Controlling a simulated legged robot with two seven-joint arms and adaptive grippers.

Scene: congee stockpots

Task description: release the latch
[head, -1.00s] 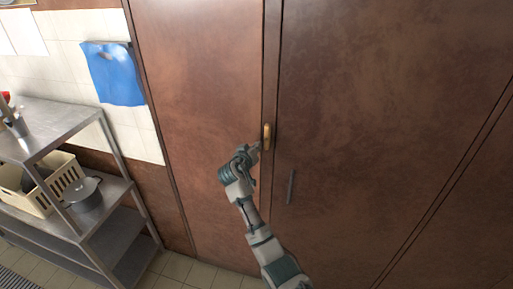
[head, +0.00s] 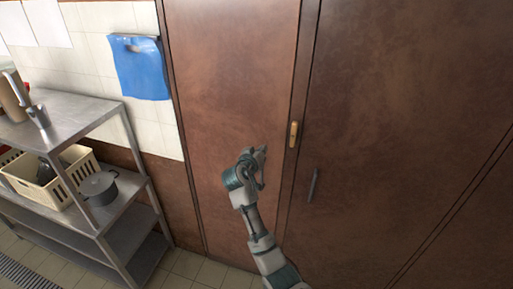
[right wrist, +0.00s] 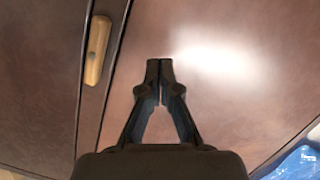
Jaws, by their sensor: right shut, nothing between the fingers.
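The latch (head: 294,134) is a small upright brass-coloured piece on the strip between two brown cabinet doors. It also shows at the upper left of the right wrist view (right wrist: 97,50). My right gripper (head: 262,155) is in front of the left door (head: 235,75), to the left of the latch and a little lower, apart from it. In the right wrist view its fingertips (right wrist: 160,66) are together with nothing between them. A dark upright handle (head: 313,185) is on the right door (head: 410,110), below and right of the latch. My left gripper is not in view.
A metal shelf unit (head: 75,125) stands at the left with a cream crate (head: 72,182) and a grey pot (head: 100,187). A blue bag (head: 141,70) hangs on the tiled wall. The floor in front of the cabinet looks clear.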

